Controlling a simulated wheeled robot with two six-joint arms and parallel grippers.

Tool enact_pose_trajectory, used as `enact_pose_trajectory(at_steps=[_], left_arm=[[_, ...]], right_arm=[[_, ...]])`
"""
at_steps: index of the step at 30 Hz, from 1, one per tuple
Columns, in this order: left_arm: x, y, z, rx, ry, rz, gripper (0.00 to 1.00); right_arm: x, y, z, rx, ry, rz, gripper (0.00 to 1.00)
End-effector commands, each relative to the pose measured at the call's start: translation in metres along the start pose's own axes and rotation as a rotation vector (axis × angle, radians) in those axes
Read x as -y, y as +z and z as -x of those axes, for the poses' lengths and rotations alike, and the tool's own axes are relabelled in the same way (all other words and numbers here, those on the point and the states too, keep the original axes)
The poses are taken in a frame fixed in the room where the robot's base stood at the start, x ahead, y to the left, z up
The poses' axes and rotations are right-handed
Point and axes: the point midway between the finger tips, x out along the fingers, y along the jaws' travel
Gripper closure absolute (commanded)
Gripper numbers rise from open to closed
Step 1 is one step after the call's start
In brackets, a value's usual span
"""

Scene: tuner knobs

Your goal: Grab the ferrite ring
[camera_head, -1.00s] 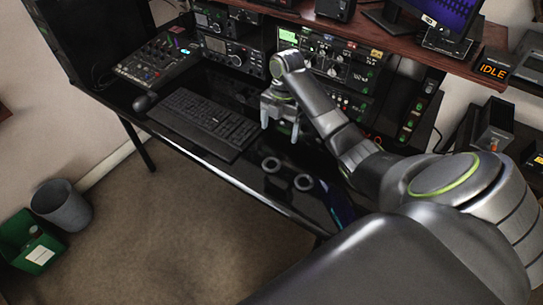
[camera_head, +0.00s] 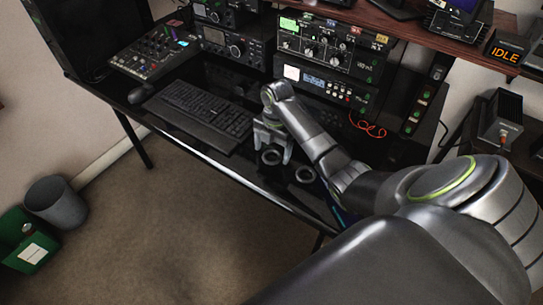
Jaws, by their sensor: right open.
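Two dark grey rings lie on the glossy black desk near its front edge. One ferrite ring (camera_head: 270,160) is just below my right gripper (camera_head: 272,154), and the other ring (camera_head: 305,180) lies to its right, near my right forearm. My right gripper is open and points down, with its fingertips on either side of the first ring in this view. I cannot tell whether the fingers touch it or the desk. My left gripper is not in view.
A black keyboard (camera_head: 207,113) lies left of the gripper, with a mouse (camera_head: 140,94) beyond it. A shelf overhangs the back right. The desk's front edge is close to the rings.

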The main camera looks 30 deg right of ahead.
Motion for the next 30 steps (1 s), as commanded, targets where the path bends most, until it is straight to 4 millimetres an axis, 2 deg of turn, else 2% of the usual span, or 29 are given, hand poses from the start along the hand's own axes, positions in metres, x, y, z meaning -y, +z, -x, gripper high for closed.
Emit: enact_pose_trajectory(at_steps=[3,9,18,21,27,30], left_arm=[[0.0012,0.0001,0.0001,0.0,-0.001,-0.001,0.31],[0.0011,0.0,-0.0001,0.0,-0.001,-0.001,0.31],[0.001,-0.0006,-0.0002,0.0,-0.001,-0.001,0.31],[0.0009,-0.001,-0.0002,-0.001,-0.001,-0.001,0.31],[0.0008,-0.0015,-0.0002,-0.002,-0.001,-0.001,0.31],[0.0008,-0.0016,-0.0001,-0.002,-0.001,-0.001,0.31]], right_arm=[[0.0004,0.0,-0.0062,0.0,-0.001,0.0,0.18],[0.0003,0.0002,-0.0063,0.001,0.0,0.0,0.19],[0.0003,0.0003,-0.0059,0.001,0.0,0.0,0.58],[0.0001,0.0003,-0.0056,0.001,0.0,0.0,0.68],[0.0,0.0003,-0.0047,0.001,0.001,0.0,0.68],[-0.0007,-0.0002,0.0022,0.002,0.003,0.001,0.68]])
